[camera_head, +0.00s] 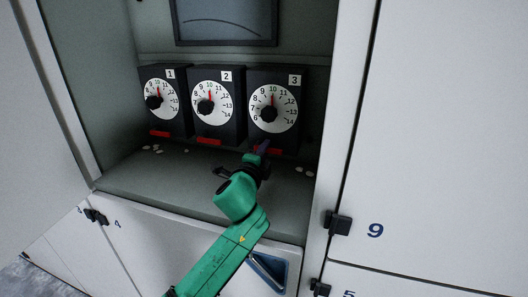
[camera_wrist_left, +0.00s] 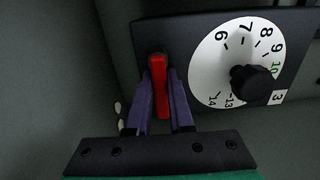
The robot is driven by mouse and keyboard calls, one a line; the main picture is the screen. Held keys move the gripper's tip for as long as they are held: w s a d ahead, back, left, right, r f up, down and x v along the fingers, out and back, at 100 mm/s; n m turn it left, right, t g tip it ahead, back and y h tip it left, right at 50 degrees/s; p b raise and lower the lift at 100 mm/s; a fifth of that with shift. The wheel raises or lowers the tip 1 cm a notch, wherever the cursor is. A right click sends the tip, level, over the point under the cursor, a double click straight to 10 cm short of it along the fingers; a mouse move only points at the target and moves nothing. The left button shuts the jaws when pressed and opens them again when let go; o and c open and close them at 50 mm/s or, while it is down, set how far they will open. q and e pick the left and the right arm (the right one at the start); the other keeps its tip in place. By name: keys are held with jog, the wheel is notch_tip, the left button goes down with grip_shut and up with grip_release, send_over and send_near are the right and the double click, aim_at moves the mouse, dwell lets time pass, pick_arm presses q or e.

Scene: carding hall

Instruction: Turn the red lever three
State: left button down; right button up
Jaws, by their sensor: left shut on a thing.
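Lever three is a red bar (camera_head: 275,152) at the lower edge of the black box (camera_head: 292,82) marked 3. In the left wrist view the red lever (camera_wrist_left: 159,112) stands between the two purple fingers of my left gripper (camera_wrist_left: 162,80), which is shut on it. In the head view my left gripper (camera_head: 262,147) is just below the box and partly covers the lever. The white dial (camera_head: 283,117) above it has a black knob and a red pointer near 10. The dial also shows rotated in the left wrist view (camera_wrist_left: 210,70). My right gripper is not in view.
Boxes 1 (camera_head: 180,88) and 2 (camera_head: 232,80) stand to the left, each with its own red lever, (camera_head: 160,133) and (camera_head: 209,140). Small pale bits (camera_head: 158,149) lie on the alcove floor. A white door marked 9 (camera_head: 430,130) is at the right.

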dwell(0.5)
pick_arm(q)
jog(key=c, duration=0.8)
grip_release()
jog(key=b+v, duration=0.3)
jog(key=v, duration=1)
jog(key=shift+s+f, duration=0.2)
jog(key=shift+s, duration=0.15)
jog(key=shift+s+a+r, duration=0.1)
jog(key=shift+s+a, duration=0.1)
jog(key=shift+s, duration=0.15)
